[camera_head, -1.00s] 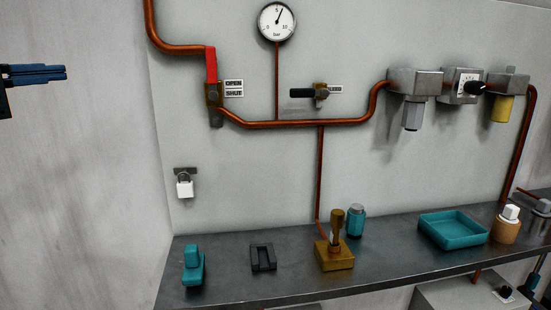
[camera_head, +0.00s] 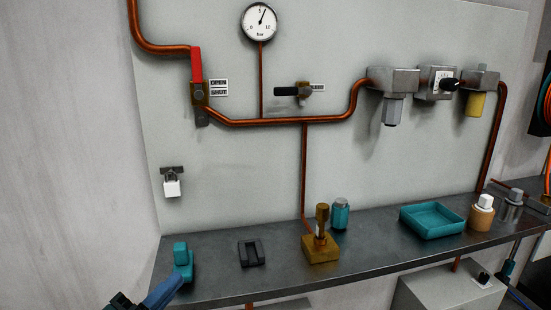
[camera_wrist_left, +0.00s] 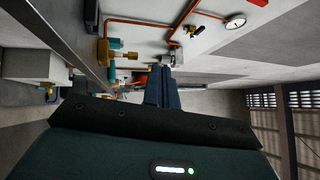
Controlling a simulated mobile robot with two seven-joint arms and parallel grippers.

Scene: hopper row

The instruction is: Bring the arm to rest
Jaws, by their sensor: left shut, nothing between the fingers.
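My left gripper (camera_head: 172,284) shows at the bottom left of the head view, low by the shelf's front left corner. Its blue fingers are shut together with nothing between them. Their tips appear close to the teal block-like object (camera_head: 182,262), and I cannot tell whether they touch it. In the left wrist view the shut fingers (camera_wrist_left: 162,86) point towards the panel and shelf. My right gripper is not in view.
The shelf (camera_head: 350,262) carries a dark holder (camera_head: 251,253), a brass block (camera_head: 321,249), a teal bottle (camera_head: 340,214), a teal tray (camera_head: 432,233) and an orange bottle (camera_head: 482,214). Above are a red lever (camera_head: 196,65), a gauge (camera_head: 259,22) and a white padlock (camera_head: 172,188).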

